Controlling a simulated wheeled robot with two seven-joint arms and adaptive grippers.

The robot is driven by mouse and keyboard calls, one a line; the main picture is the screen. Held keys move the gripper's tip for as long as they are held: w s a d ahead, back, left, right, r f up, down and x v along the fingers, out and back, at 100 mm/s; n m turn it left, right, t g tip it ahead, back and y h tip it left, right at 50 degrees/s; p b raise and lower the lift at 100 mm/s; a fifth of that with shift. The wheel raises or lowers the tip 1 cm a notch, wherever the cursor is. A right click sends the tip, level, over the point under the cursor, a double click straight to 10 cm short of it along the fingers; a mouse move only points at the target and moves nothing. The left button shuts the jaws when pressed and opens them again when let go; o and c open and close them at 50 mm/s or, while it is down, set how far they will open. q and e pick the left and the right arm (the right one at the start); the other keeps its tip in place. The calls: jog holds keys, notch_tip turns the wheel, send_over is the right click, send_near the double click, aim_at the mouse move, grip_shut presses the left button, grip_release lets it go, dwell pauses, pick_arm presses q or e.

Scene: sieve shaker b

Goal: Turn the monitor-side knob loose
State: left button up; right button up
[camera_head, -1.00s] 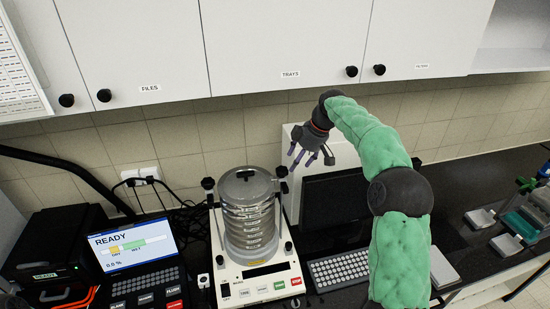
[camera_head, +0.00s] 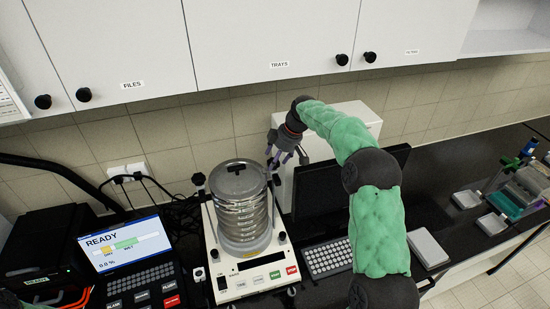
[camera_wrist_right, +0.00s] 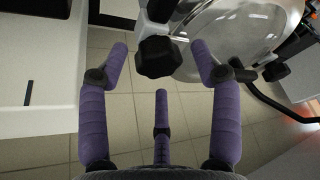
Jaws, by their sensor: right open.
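The sieve shaker (camera_head: 262,270) has a stack of round metal sieves (camera_head: 240,215) under a clear lid. The black knob on its monitor side (camera_head: 273,167) is at the stack's upper right, partly hidden by my fingers in the head view. In the right wrist view this dark, faceted knob (camera_wrist_right: 158,57) sits between the fingertips, with no clear contact. My right gripper (camera_head: 286,158) is open around the knob; its purple fingers also show in the wrist view (camera_wrist_right: 160,50). The far-side knob (camera_head: 198,179) stands left of the stack. My left gripper is not in view.
A dark monitor (camera_head: 318,190) and keyboard (camera_head: 328,257) are right of the shaker. A white box (camera_head: 340,118) stands behind the monitor. A READY display (camera_head: 125,243) is at the left. White cabinets (camera_head: 270,40) hang above. Trays (camera_head: 467,199) lie at the far right.

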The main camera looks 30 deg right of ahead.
jog(key=shift+a+f, duration=0.1)
jog(key=shift+f, duration=0.2)
jog(key=shift+w+f, duration=0.2)
jog(key=shift+w, duration=0.1)
jog(key=shift+s, duration=0.1)
jog(key=c, duration=1.1)
